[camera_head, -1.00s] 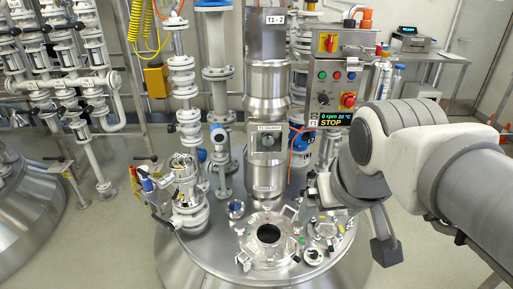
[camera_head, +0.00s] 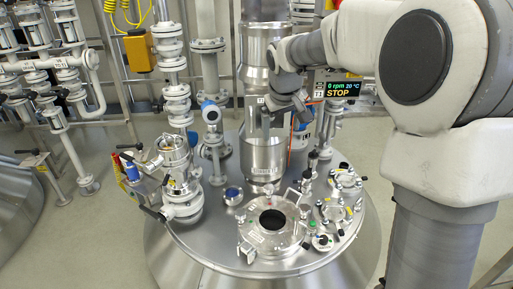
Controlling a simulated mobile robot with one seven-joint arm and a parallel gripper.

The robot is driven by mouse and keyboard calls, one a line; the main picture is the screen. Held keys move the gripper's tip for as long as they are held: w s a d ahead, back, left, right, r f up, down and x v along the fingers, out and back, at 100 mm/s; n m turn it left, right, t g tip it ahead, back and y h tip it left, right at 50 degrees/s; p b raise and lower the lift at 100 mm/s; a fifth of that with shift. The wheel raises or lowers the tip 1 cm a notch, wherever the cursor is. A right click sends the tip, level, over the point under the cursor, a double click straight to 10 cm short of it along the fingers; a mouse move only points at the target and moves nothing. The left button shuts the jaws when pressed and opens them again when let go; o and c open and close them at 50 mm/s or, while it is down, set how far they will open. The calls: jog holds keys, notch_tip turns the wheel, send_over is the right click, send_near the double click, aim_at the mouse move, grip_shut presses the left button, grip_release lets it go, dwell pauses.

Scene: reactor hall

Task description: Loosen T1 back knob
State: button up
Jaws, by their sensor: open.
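The T1 vessel top (camera_head: 200,245) is a round steel lid. On it sits the round hatch (camera_head: 272,248) with a dark glass centre and small clamps or knobs around its rim. A small fitting (camera_head: 292,194) stands at the hatch's back edge; I cannot tell for sure whether it is the back knob. My gripper (camera_head: 283,117) is open, in front of the steel column (camera_head: 262,158), above and behind the hatch and apart from it. Its fingers are small and partly blend with the column. The column's label plate is mostly hidden behind my gripper.
Valves and pipes (camera_head: 183,190) stand left of the hatch. Several small ports (camera_head: 333,212) stand to its right.

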jog(key=w+f+b, duration=0.4)
jog(key=w+f, duration=0.5)
jog(key=f, duration=0.3)
jog(key=y+b, duration=0.2)
jog(key=b, duration=0.2)
send_near(269, 187)
jog(key=b+x, duration=0.6)
jog(key=x, duration=0.2)
jog(key=shift+w+f, duration=0.2)
jog(key=c, duration=1.4)
jog(key=shift+n+g+y, duration=0.3)
jog(key=shift+n+y, duration=0.1)
jog(key=shift+n, duration=0.7)
